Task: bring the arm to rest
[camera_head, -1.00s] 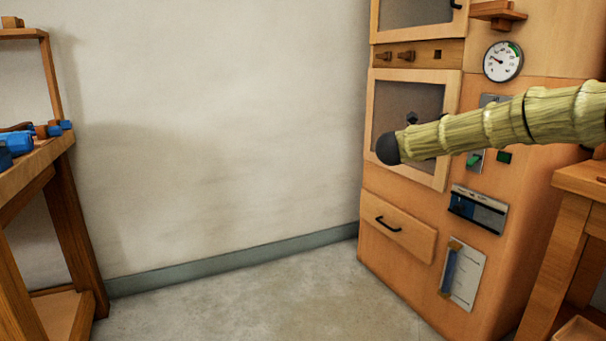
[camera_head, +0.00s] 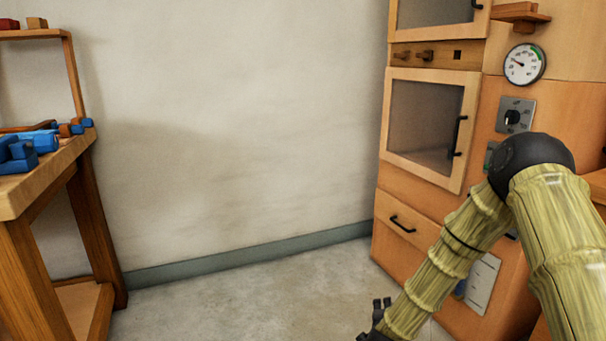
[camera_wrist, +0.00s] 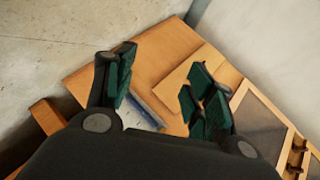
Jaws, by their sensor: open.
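My arm, in yellow-green bamboo-like segments with a dark elbow, is bent at the right of the head view. Its forearm slopes down and left. My gripper (camera_head: 376,322) is at the bottom of that view, low in front of the wooden oven cabinet (camera_head: 402,188), and only partly shown. In the wrist view my gripper (camera_wrist: 160,95) shows two dark green-padded fingers spread apart with nothing between them. Beyond them are the cabinet front (camera_wrist: 155,60) and the floor.
A wooden workbench (camera_head: 40,178) with blue tools (camera_head: 20,152) stands at the left. A pale wall (camera_head: 240,110) is behind. The grey floor (camera_head: 250,305) between bench and cabinet is clear. Another wooden surface (camera_head: 598,183) shows at the right edge.

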